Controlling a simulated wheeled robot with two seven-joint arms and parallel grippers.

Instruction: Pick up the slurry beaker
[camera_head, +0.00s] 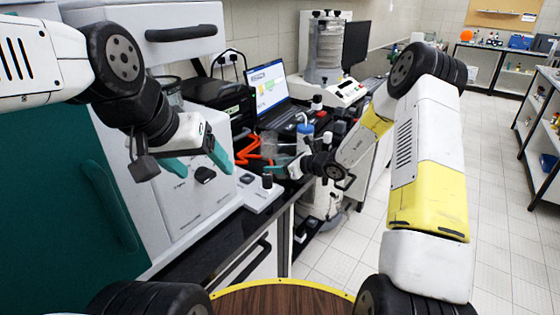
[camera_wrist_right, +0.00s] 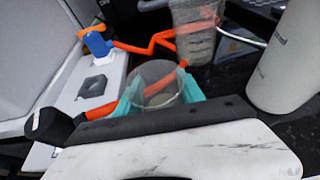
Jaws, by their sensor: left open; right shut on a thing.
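A small clear beaker (camera_wrist_right: 153,82) with a little greyish matter low inside, apparently the slurry beaker, sits between the teal fingers of my right gripper (camera_wrist_right: 160,98) in the right wrist view. The fingers are shut on its sides. In the head view my right gripper (camera_head: 279,171) is over the dark bench, and the beaker is hard to make out there. My left gripper (camera_head: 197,162) is open and empty, in front of the white cabinet-like machine at the left.
A larger clear vessel with grey contents (camera_wrist_right: 196,42) stands beyond the held beaker. An orange bent frame (camera_wrist_right: 150,42) and a white cylinder (camera_wrist_right: 288,65) are close by. A laptop (camera_head: 270,88) and a sieve shaker (camera_head: 325,60) stand farther back.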

